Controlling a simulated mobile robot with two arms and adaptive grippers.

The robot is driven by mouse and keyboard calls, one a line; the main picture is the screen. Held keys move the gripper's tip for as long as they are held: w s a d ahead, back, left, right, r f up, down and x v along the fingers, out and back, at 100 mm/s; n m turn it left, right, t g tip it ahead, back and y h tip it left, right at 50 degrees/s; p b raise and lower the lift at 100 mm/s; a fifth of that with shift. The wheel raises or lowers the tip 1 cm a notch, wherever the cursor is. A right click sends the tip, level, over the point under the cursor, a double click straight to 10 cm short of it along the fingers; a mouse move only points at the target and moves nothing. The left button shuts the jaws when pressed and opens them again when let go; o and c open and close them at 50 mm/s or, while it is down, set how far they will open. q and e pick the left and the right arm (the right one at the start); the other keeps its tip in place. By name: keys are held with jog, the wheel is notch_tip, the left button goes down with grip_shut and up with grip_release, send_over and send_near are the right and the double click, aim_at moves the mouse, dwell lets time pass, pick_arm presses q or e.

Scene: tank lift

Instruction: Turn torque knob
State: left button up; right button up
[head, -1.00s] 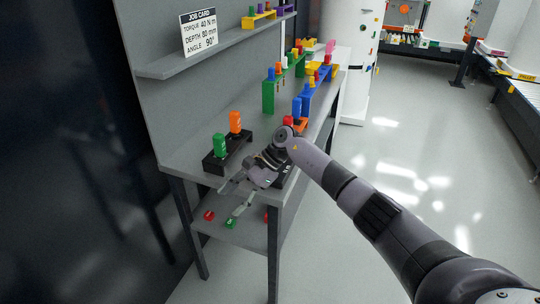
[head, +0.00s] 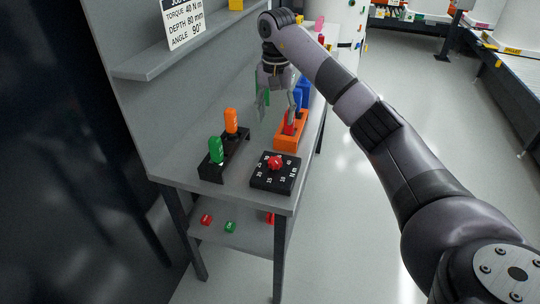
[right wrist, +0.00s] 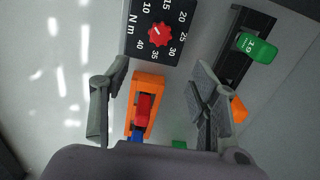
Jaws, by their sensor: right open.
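The torque knob (head: 275,162) is a red knob on a black dial block (head: 262,180) with white numbers, near the front edge of the bench. In the right wrist view the knob (right wrist: 160,34) sits at the top, with "N m" and numbers around it; its pointer looks turned towards the left side. My right gripper (head: 277,112) is open and points down over the bench behind the dial, above an orange holder (head: 291,139). In the right wrist view its fingers (right wrist: 155,95) stand apart on either side of the orange holder, touching nothing that I can make out. My left gripper is out of view.
A black rack (head: 226,160) with a green (head: 216,150) and an orange piece (head: 231,121) stands left of the dial. A job card (head: 184,22) reads torque 40 N m, depth 80 mm, angle 90°. Small red and green pieces lie on the lower shelf (head: 250,235).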

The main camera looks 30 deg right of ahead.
send_near(275, 161)
notch_tip(275, 161, down, 6)
jog(key=shift+f+p, duration=0.25)
jog(key=shift+p, duration=0.8)
notch_tip(275, 161, down, 2)
jog(key=shift+w+f, duration=0.1)
jog(key=shift+f, duration=0.6)
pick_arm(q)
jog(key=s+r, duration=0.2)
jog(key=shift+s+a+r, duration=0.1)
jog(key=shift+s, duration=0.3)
pick_arm(e)
jog(key=shift+c, duration=0.5)
